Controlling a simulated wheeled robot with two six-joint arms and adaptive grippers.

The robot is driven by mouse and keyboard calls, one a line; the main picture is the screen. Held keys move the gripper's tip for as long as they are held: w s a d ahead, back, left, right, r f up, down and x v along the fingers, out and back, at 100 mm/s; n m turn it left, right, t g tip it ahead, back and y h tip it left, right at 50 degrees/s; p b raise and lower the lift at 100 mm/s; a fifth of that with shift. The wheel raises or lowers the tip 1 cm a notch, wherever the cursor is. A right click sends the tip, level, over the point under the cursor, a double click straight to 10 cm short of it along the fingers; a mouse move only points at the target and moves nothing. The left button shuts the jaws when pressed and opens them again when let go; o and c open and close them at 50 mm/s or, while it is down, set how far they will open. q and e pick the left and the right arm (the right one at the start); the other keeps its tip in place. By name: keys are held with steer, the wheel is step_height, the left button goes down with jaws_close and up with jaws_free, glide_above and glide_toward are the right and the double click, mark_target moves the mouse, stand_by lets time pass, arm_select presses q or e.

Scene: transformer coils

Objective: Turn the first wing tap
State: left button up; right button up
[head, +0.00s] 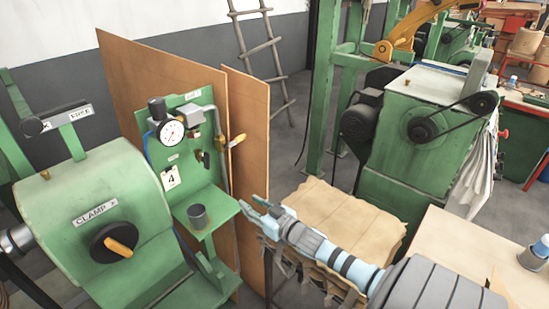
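A yellow wing tap (236,141) sits on the grey pipe at the right edge of the green gauge panel (187,135). A smaller valve (200,156) with a dark handle is on the panel face, left of it. My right gripper (249,204) comes in from the lower right. Its light blue fingers are spread and empty. In the picture it is below the wing tap, apart from it, and right of the small green shelf. My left gripper is not in view.
A dark cup (198,216) stands on the green shelf (222,209). The green clamp machine (95,205) with its orange-handled knob is at left. A brown board (247,120) stands behind the panel. A brown-wrapped stack (345,218) lies beneath my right arm.

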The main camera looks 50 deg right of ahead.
steer(key=s+f+g+b, duration=0.1)
steer(key=s+f, duration=0.3)
steer(key=f, duration=0.6)
steer(key=s+f+g+h+b, duration=0.1)
steer(key=s+f+g+b, duration=0.1)
steer(key=f, duration=0.7)
steer(key=shift+s+d+f+m+g+h, duration=0.4)
steer(key=shift+s+g, duration=0.2)
steer(key=shift+s, duration=0.3)
steer(key=t+y+p, duration=0.3)
steer(key=t+p, duration=0.2)
steer(key=t, duration=0.1)
glide_toward(209, 160)
steer(key=w+b, duration=0.3)
steer(key=w, duration=0.2)
steer(key=w+b, duration=0.4)
steer(key=w, duration=0.1)
steer(key=shift+a+f, duration=0.1)
steer(key=shift+a, duration=0.1)
steer(key=shift+s, duration=0.1)
